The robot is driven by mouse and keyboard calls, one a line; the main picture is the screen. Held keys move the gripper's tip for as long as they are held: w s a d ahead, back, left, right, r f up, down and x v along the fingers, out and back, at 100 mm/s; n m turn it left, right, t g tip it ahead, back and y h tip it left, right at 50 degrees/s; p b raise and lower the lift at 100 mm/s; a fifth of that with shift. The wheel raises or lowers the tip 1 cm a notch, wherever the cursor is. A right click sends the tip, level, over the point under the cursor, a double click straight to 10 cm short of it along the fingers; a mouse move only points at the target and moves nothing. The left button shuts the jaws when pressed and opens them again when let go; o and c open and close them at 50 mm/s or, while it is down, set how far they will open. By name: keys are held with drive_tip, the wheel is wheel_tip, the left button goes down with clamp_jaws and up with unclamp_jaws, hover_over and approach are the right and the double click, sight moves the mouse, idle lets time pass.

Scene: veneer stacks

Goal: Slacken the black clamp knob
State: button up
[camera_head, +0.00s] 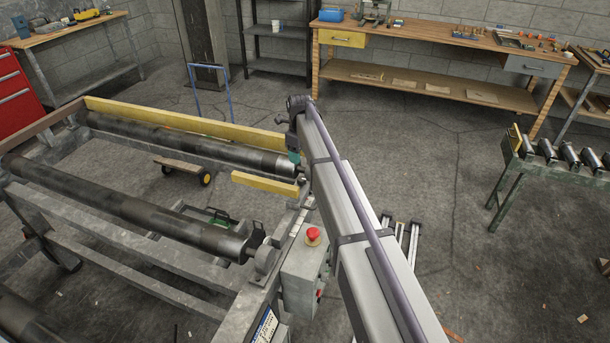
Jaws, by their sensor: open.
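I cannot pick out the black clamp knob with certainty. Small black fittings (254,235) stand at the right end of the nearer dark roller, but I cannot tell whether one is the knob. My arm reaches from the bottom right to the right end of the far roller (200,146). My gripper (294,158) is partly hidden by my arm, low beside that roller end and the yellow bars. It is open, with its fingertips hard to make out. I see nothing held in it. Whether it touches anything is hidden.
The grey roller frame fills the left. A control box (300,274) with a red stop button (313,235) stands close left of my arm. A wooden workbench (440,38) is at the back, a roller stand (510,170) at right. Floor between them is mostly clear.

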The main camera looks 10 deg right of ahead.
sight(301, 178)
wheel_tip(301, 178, down, 11)
drive_tip(key=b, duration=1.1)
drive_tip(key=shift+w+d, duration=0.1)
drive_tip(key=shift+r, duration=0.1)
drive_tip(key=c, duration=0.9)
